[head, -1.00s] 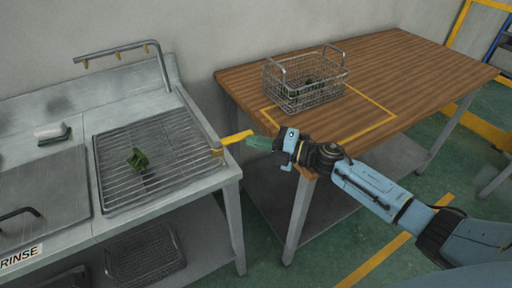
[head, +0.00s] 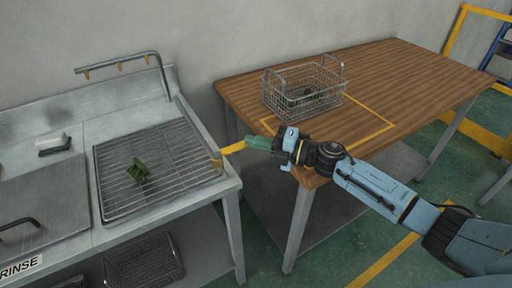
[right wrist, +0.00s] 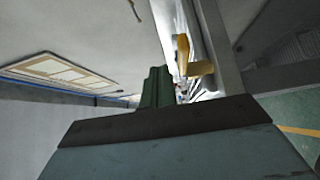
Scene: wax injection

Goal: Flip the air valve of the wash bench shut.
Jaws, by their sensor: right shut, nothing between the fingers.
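The air valve's yellow lever (head: 233,148) sticks out to the right from the right edge of the wash bench (head: 222,187). In the right wrist view the yellow lever (right wrist: 198,69) shows beside the bench's metal edge, just beyond my fingers. My right gripper (head: 250,142) is shut and empty, with its green fingertips at the lever's outer end. The right gripper's fingers (right wrist: 155,88) also show in the right wrist view. I cannot tell whether they touch the lever. My left gripper is not in view.
An air pipe (head: 118,63) with yellow nozzles stands over the bench grate (head: 180,171), where a green piece (head: 138,171) lies. A wire basket (head: 303,92) with green pieces stands on the wooden table (head: 400,75). A gap separates bench and table.

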